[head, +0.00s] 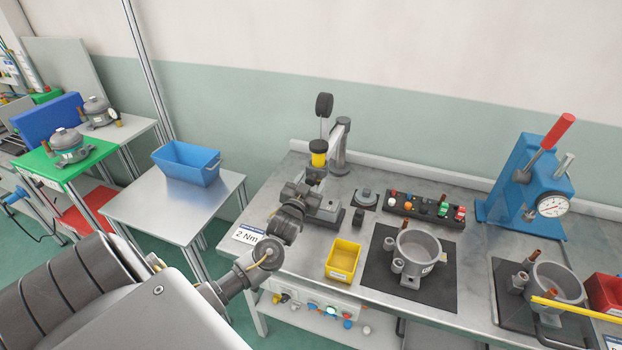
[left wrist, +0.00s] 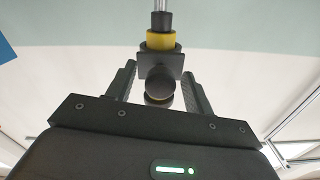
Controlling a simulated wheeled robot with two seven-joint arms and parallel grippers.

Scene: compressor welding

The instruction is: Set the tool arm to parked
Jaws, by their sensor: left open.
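The tool arm (head: 340,145) is a grey jointed post at the back of the bench. My left gripper (head: 316,174) is right at the lower end of this tool. In the left wrist view the open fingers of my left gripper (left wrist: 159,88) stand on either side of the tool's dark round knob (left wrist: 160,83), with gaps showing. The yellow ring (left wrist: 160,41) is beyond the fingers. My right gripper is out of view.
A yellow bin (head: 342,261), a row of coloured buttons (head: 425,208) and a grey compressor shell (head: 416,255) are on the bench. A blue press (head: 528,180) stands at right. A blue crate (head: 186,163) sits on the side table. Free bench lies between crate table and yellow bin.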

